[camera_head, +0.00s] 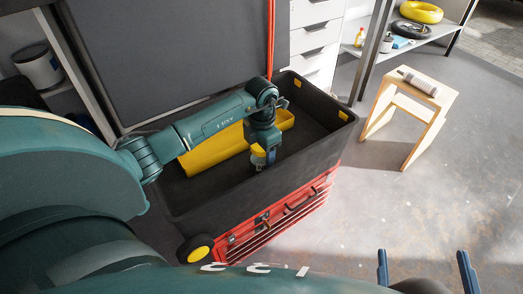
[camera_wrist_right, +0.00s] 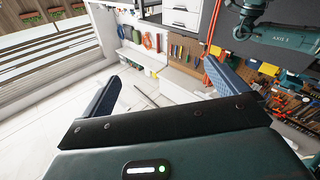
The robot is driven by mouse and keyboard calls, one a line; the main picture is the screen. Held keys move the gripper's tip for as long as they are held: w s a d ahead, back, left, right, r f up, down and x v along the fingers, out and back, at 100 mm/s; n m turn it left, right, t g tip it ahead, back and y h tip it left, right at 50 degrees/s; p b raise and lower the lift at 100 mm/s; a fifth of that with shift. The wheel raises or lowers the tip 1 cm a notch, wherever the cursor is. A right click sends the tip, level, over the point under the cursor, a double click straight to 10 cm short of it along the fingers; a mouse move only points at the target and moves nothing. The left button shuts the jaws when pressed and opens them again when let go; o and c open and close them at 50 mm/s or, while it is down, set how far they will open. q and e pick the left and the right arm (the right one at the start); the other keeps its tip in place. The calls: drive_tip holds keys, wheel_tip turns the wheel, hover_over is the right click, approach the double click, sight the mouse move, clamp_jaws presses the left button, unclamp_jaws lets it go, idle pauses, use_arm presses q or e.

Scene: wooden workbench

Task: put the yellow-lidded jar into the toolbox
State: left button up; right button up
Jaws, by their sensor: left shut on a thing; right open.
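The toolbox (camera_head: 330,152) is a large open black bin with yellow corner pieces and a raised dark lid (camera_head: 170,50), in the middle of the head view. My left gripper (camera_head: 265,162) points down inside it, shut on the yellow-lidded jar (camera_head: 258,153). Only a little of the jar's yellow shows beside the fingers; the rest is mostly hidden, and I cannot tell whether it touches the floor of the box. My right gripper (camera_head: 424,270) is open and empty at the lower right, apart from the box; its spread blue fingers also show in the right wrist view (camera_wrist_right: 167,90).
A yellow tray or panel (camera_head: 212,153) lies inside the toolbox beside my left gripper. A red case (camera_head: 280,215) with a handle is at the box's front. A wooden stool (camera_head: 425,95) with a grey cylinder (camera_head: 418,82) stands right. Open floor lies between.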

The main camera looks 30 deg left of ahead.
use_arm(q)
drive_tip(key=o, duration=0.9)
drive_tip(key=shift+f, duration=0.2)
drive_tip(key=o, duration=0.4)
drive_tip(key=shift+o, duration=0.2)
drive_tip(key=shift+r, duration=0.1)
drive_tip(key=shift+r, duration=0.35)
wheel_tip(320, 180, up, 11)
drive_tip(key=p, duration=0.3)
drive_tip(key=shift+f, duration=0.2)
drive_tip(key=shift+r+p, duration=0.3)
drive_tip(key=shift+r, duration=0.2)
use_arm(e)
drive_tip(key=shift+w+d+f+m+g+h, duration=0.15)
drive_tip(key=shift+d+m+g+h, duration=0.55)
drive_tip(key=shift+m+g+h, duration=0.4)
